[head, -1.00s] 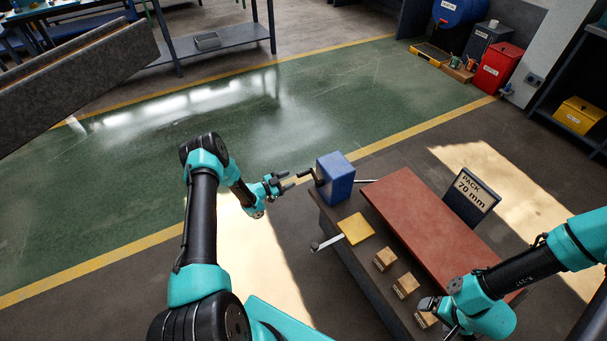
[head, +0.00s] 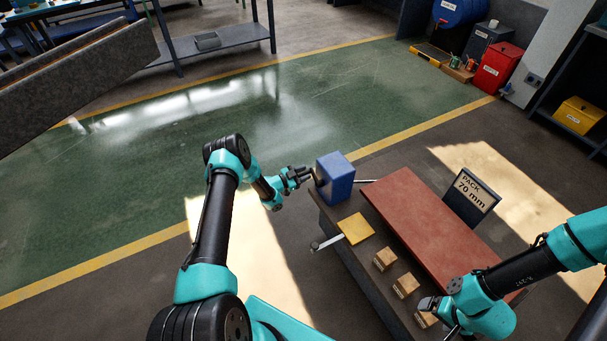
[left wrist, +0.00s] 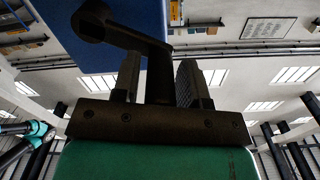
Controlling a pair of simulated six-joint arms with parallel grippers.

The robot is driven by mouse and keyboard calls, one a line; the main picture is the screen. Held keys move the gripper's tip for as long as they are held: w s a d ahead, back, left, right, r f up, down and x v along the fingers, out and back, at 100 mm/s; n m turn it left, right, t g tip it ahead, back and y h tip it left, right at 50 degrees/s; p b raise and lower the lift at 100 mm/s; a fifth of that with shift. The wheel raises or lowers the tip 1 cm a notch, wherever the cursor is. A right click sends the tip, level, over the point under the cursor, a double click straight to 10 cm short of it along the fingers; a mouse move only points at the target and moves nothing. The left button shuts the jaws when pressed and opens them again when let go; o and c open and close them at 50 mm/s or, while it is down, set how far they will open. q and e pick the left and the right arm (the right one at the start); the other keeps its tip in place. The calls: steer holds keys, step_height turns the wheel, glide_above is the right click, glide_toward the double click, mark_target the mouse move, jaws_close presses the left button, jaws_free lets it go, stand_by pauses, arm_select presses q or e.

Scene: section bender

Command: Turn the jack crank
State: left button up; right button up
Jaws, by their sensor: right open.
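The blue jack box (head: 338,178) stands at the far left end of the bench. In the left wrist view its dark crank (left wrist: 125,36) runs from a round hub at upper left to a handle (left wrist: 160,80). My left gripper (head: 308,176) is at the crank side of the box. In the left wrist view its two fingers (left wrist: 160,88) stand either side of the handle, with a narrow gap visible on the left, so it looks open around it. In the head view the fingers partly hide the crank. My right gripper (head: 432,304) is open over the bench's near right part, beside a wooden block.
The bench holds a yellow plate (head: 356,229), several wooden blocks (head: 385,259) and a long red slab (head: 435,225). A lever (head: 327,243) sticks out from its near left side. A "PACK 70 mm" sign (head: 472,198) stands behind. The floor left of the box is clear.

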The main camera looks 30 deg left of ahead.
arm_select(q)
jaws_close()
